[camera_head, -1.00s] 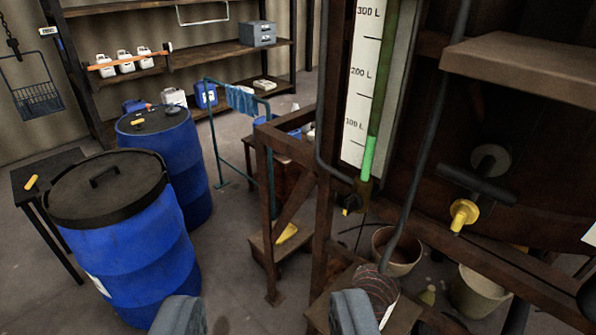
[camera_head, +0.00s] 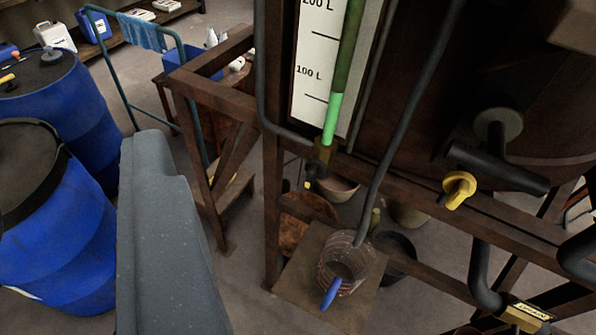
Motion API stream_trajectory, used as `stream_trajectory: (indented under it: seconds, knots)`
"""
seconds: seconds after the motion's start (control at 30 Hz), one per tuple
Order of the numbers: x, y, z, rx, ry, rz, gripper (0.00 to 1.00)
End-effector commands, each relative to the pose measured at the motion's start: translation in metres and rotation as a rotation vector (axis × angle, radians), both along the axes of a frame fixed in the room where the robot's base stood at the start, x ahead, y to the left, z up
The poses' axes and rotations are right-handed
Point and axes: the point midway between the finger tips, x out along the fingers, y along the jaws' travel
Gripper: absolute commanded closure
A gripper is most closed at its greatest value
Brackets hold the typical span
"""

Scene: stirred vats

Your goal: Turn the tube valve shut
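The sight tube (camera_head: 340,85) with bright green liquid near its 100 L mark runs down a white scale on the vat frame. At its foot is the tube valve (camera_head: 319,166), a small brass body with a dark handle with a yellow mark. The handle's exact angle is too small to judge. A grey finger of my gripper (camera_head: 165,160) fills the lower left, well apart from the valve and left of it. Only one finger shows, so its opening cannot be judged. It appears to hold nothing.
A larger tap with a yellow knob (camera_head: 459,188) and black bar handle sits right of the valve. A clear jar (camera_head: 345,262) stands on a stool below. Rusty frame posts (camera_head: 272,190) surround the valve. Blue drums (camera_head: 45,240) stand left.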

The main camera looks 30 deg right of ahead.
Motion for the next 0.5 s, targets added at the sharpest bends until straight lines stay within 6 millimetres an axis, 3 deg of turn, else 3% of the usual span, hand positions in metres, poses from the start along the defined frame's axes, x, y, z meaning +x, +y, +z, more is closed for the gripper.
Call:
stream_trajectory:
  seconds: [0.17,0.3,0.43,0.5]
  knots:
    - [0.055,0.038,-0.018,0.082,-0.038,0.060,0.65]
    - [0.114,0.061,-0.047,0.196,-0.097,0.061,0.65]
    - [0.161,0.062,-0.085,0.283,-0.150,-0.024,0.65]
    - [0.180,0.054,-0.114,0.309,-0.167,-0.100,0.65]
